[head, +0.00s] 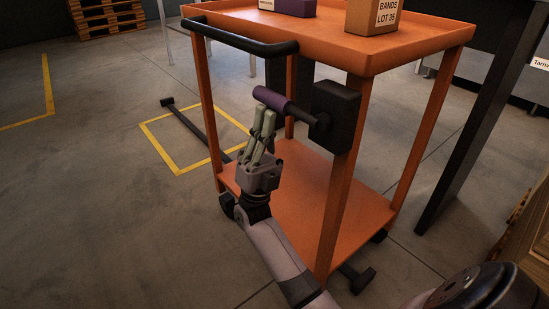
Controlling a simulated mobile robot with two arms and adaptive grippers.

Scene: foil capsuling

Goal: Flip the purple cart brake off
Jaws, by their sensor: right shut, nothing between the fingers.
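The orange cart (330,250) stands in the middle of the head view, with a black push handle at its upper left. The purple cart brake lever (271,98) juts out to the left from a black block (335,117) on the cart's near post. It lies tilted, its purple grip at the upper left end. My right gripper (265,112) is shut, with its pale green fingers pointing up just below the purple grip. The fingertips overlap the lever's underside in the picture; I cannot tell whether they touch. My left gripper is not in view.
The cart's top tray carries a cardboard box (372,15) and a purple box (295,7). A black bar (190,125) lies near the floor, left of the cart. A dark table leg (475,130) stands at right. The floor at left is open.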

